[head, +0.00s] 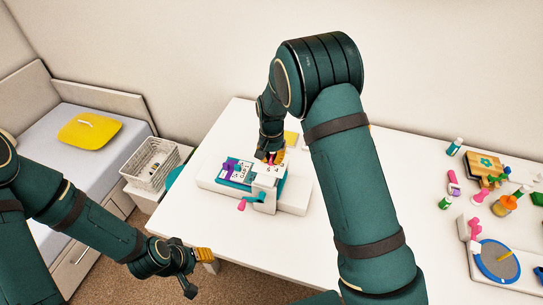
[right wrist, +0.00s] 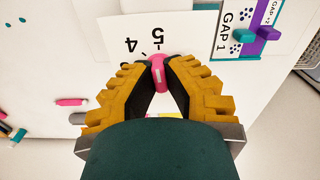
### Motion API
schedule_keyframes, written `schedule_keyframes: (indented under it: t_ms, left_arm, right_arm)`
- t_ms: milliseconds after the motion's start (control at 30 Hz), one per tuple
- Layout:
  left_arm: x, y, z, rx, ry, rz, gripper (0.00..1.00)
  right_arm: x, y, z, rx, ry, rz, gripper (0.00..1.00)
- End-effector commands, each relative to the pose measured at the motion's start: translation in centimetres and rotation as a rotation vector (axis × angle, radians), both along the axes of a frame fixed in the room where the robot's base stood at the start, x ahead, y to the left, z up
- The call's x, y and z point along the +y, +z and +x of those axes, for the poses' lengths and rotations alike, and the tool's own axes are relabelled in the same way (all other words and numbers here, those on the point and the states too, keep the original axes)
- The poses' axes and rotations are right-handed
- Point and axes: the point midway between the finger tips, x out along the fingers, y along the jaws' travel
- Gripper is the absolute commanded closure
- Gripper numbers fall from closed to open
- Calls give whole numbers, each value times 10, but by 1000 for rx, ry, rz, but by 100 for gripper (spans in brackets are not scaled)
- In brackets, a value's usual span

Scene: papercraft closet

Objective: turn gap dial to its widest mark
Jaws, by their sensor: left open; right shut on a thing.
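The white machine (head: 293,197) stands on the table, with a numbered white plate (head: 268,169) on its top. In the right wrist view the plate (right wrist: 190,38) shows a 4 and a 5, upside down. A pink knob (right wrist: 158,72), which looks like the dial's pointer, sits just by the 5. My right gripper (right wrist: 157,78) is shut on this pink knob, one yellow fingertip on each side; in the head view the gripper (head: 271,157) is over the plate's far edge. The rest of the dial's scale is hidden. My left gripper (head: 199,265) is open and empty before the table's front edge.
Beside the plate is a panel marked GAP 1 (right wrist: 228,25) with teal and purple tabs (right wrist: 262,37). A pink handle (head: 243,205) juts out at the machine's front. Small bottles, a wooden block and a blue round pad (head: 497,261) lie at right. A white basket (head: 152,163) stands left.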

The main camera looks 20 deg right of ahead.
Motion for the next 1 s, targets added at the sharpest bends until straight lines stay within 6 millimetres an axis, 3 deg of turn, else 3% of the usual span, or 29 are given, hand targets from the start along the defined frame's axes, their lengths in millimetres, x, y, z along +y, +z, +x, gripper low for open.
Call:
schedule_keyframes:
  t_ms: [300,800,833,900,1000]
  left_arm:
    - [0,3,0,0,0,-1,53]
    - [0,3,0,0,0,0,53]
    - [0,3,0,0,0,0,53]
    - [0,3,0,0,0,0,53]
    - [0,3,0,0,0,0,53]
  right_arm:
    - [0,-2,-1,5,-104,-1,100]
    - [0,-2,-2,5,-121,-1,100]
    - [0,-2,-2,5,-121,-1,81]
    - [0,-2,-1,5,-121,-1,59]
    - [0,-1,-1,4,-121,0,59]
